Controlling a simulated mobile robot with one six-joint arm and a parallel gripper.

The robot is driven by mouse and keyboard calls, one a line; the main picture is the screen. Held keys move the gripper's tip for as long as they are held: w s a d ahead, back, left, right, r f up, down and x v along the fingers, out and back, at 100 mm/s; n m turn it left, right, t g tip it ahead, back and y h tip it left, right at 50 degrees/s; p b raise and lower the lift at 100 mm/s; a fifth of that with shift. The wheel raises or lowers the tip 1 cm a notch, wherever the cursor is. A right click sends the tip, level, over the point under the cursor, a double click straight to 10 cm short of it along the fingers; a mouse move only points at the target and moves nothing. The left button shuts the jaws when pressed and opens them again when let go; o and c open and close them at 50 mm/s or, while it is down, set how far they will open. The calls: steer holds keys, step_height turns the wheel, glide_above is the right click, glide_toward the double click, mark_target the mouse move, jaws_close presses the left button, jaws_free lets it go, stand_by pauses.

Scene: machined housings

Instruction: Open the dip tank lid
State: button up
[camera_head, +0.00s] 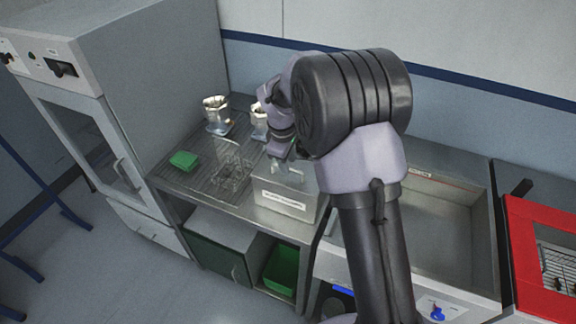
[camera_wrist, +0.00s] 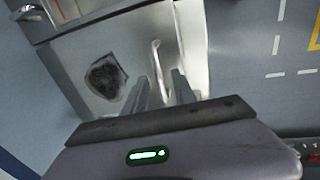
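The dip tank looks to be the grey metal box with a white label (camera_head: 285,203) on the bench, partly hidden behind my arm. In the wrist view its lid appears as a pale metal plate (camera_wrist: 120,50) with a slim light bar handle (camera_wrist: 157,62); the lid looks closed. My gripper (camera_head: 279,152) is above the box in the head view. In the wrist view its two fingers (camera_wrist: 160,88) are apart, with the handle showing between them. No contact is visible, and I cannot tell the depth between fingertips and handle.
A green block (camera_head: 184,160), a wire basket (camera_head: 232,172) and metal housings (camera_head: 216,115) stand left of the box. A tall grey cabinet (camera_head: 150,75) closes off the left. An open basin (camera_head: 445,235) lies right, then a red-framed unit (camera_head: 520,250). A dark patch (camera_wrist: 105,76) shows beside the handle.

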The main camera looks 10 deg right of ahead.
steer(key=shift+w+d+f, duration=0.1)
steer(key=shift+w+f, duration=0.15)
steer(key=shift+f, duration=0.5)
steer(key=shift+r, duration=0.1)
jaws_close()
stand_by(0.8)
